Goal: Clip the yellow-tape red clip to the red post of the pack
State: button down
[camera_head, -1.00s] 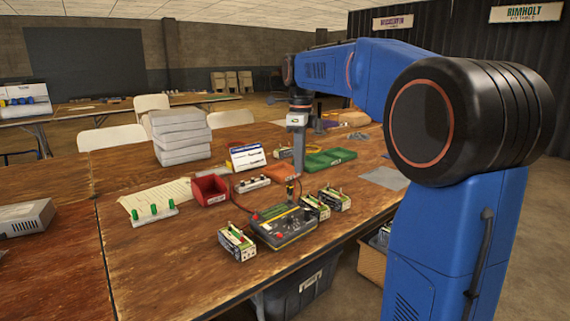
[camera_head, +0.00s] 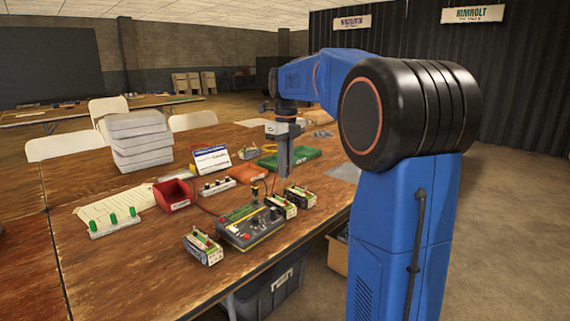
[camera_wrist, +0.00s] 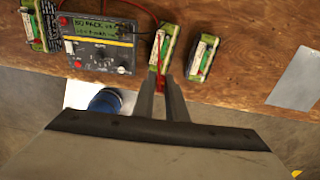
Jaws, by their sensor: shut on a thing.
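The charger (camera_head: 248,226), a dark box with a green display, sits near the table's front edge; it also shows in the wrist view (camera_wrist: 98,52). One pack (camera_head: 203,246) stands left of it. A middle pack (camera_head: 280,206) and a right pack (camera_head: 300,196) stand to its right. My gripper (camera_wrist: 161,80) is shut on a small red clip (camera_wrist: 160,83) by the near end of the middle pack (camera_wrist: 158,50). I cannot tell whether the clip touches it. The yellow tape on the clip cannot be made out.
A red bin (camera_head: 174,194), a white strip with green pegs (camera_head: 114,223) and a terminal strip (camera_head: 216,187) lie left of and behind the charger. A green tray (camera_head: 290,158) is behind my gripper. A grey sheet (camera_wrist: 297,80) lies on bare table to the right.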

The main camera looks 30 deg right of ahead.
jog(key=shift+f, duration=0.2)
jog(key=shift+f, duration=3.3)
jog(key=shift+f, duration=0.2)
dwell(0.4)
jog(key=c, duration=1.7)
grip_release()
jog(key=shift+o, duration=1.1)
jog(key=shift+r, duration=3.75)
